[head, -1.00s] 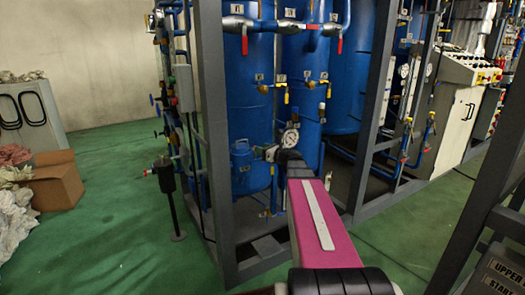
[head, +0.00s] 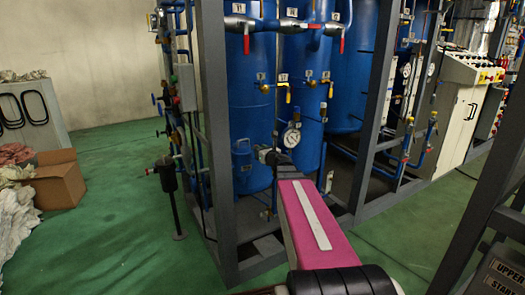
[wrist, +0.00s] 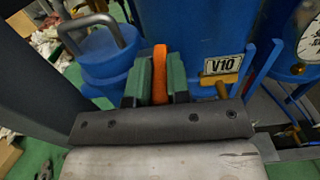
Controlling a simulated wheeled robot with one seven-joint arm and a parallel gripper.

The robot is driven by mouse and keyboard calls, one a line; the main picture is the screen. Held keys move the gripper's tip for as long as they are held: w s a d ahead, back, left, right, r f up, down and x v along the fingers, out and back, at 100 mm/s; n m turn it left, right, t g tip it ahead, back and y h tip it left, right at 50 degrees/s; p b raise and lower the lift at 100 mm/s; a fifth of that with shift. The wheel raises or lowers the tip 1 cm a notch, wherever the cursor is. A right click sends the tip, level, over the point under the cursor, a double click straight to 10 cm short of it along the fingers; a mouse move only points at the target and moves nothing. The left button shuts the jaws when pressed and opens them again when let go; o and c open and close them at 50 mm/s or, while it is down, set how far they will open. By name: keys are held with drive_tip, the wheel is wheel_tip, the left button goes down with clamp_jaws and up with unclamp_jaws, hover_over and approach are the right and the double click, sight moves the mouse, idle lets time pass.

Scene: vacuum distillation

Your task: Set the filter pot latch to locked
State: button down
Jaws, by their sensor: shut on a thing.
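The filter pot (head: 242,160) is a small blue vessel in front of a tall blue tank, inside the grey frame. In the wrist view the filter pot (wrist: 108,55) shows at upper left, with a grey bail handle on its lid. An orange latch lever (wrist: 160,75) stands upright just right of the pot. My gripper (wrist: 159,88) has its green fingertips on both sides of this lever and is shut on it. In the head view my gripper (head: 262,154) is small and dark, beside the pot; the lever is hidden there. The latch's pivot is hidden.
A pressure gauge (head: 290,137) is just right of my gripper. A V10 label (wrist: 222,65) and a brass valve (wrist: 217,82) sit right of the lever in the wrist view. A grey frame post (head: 215,120) stands left of the pot. Green floor (head: 110,220) is open at left.

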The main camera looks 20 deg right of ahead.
idle(0.3)
drive_tip(key=c, duration=1.1)
unclamp_jaws()
drive_tip(key=v, duration=1)
drive_tip(key=shift+s, duration=0.4)
